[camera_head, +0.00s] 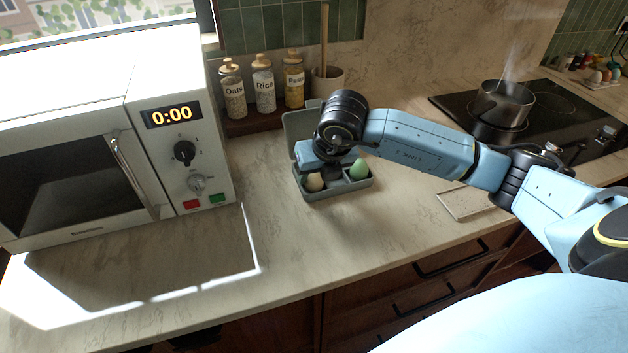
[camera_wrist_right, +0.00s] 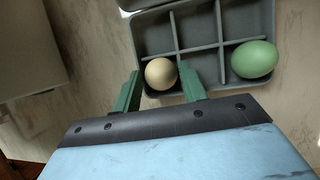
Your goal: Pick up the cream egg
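The cream egg (camera_head: 314,182) sits in a front left compartment of the grey egg box on the counter. In the right wrist view the cream egg (camera_wrist_right: 161,73) lies between the two green fingers of my right gripper (camera_wrist_right: 164,90), with the fingers apart on either side of it. My right gripper is over the box; in the head view my own wrist hides its fingers. The box (camera_head: 340,191) has its lid up at the back and also shows in the right wrist view (camera_wrist_right: 206,58). My left gripper is out of view.
A green egg (camera_head: 360,170) sits in another compartment of the box. Labelled jars (camera_head: 263,85) and a utensil pot (camera_head: 327,84) stand behind. A microwave (camera_head: 110,130) is at left. A steaming pot (camera_head: 503,103) is on the hob at right. The front counter is clear.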

